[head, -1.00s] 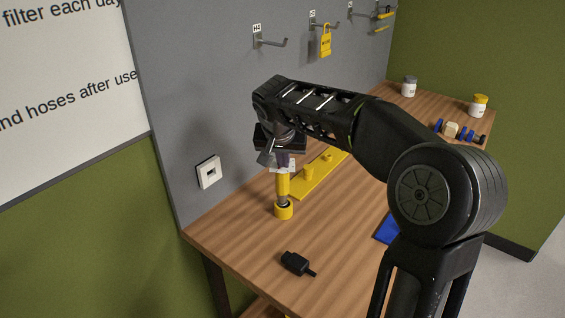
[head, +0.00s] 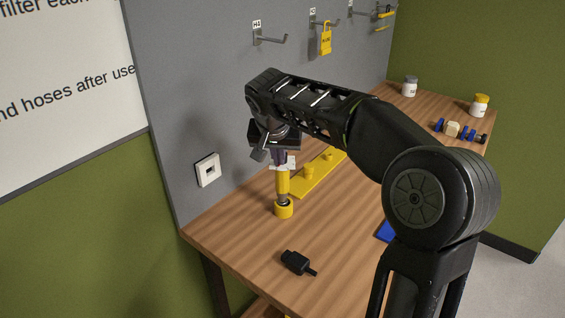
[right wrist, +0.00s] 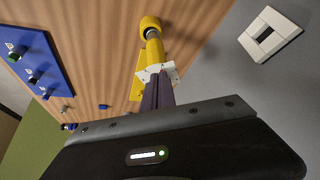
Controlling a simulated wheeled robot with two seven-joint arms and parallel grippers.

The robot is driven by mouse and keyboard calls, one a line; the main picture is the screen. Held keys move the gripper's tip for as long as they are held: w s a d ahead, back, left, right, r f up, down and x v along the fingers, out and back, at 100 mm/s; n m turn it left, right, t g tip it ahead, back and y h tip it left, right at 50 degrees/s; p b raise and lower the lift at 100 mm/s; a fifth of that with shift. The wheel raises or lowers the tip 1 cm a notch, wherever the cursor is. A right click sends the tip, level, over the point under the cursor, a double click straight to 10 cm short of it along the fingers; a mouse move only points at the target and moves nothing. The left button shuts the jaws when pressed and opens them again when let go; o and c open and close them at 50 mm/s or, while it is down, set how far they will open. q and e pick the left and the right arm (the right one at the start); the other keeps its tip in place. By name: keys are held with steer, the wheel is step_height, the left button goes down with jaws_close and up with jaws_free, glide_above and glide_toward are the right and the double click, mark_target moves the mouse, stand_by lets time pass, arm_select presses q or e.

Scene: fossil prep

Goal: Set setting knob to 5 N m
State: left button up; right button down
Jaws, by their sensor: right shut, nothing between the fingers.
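A yellow upright tool (head: 282,183) stands in a round yellow base (head: 284,209) near the bench's left side; it also shows in the right wrist view (right wrist: 155,50). A white, angular plate-like part (right wrist: 157,74) is at its upper end. My right gripper (head: 281,160) is above the tool, pointing down. Its dark purplish fingers (right wrist: 158,82) are shut and empty, with the tips at the white part; I cannot tell whether they touch it. The setting knob and its scale marks cannot be made out. My left gripper is not in view.
A black handheld item (head: 296,263) lies in front of the tool. A yellow bar with pegs (head: 318,174) lies behind. A blue panel with knobs (right wrist: 35,62) is partly hidden by my arm in the head view. A wall socket (head: 208,170) is left. Bare wood lies between.

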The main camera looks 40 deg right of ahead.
steer(key=shift+w, duration=0.1)
steer(key=shift+a, duration=0.15)
stand_by(0.4)
steer(key=shift+s+a+b, duration=0.25)
steer(key=shift+b, duration=0.1)
step_height(320, 180, up, 6)
steer(key=p, duration=0.4)
stand_by(0.4)
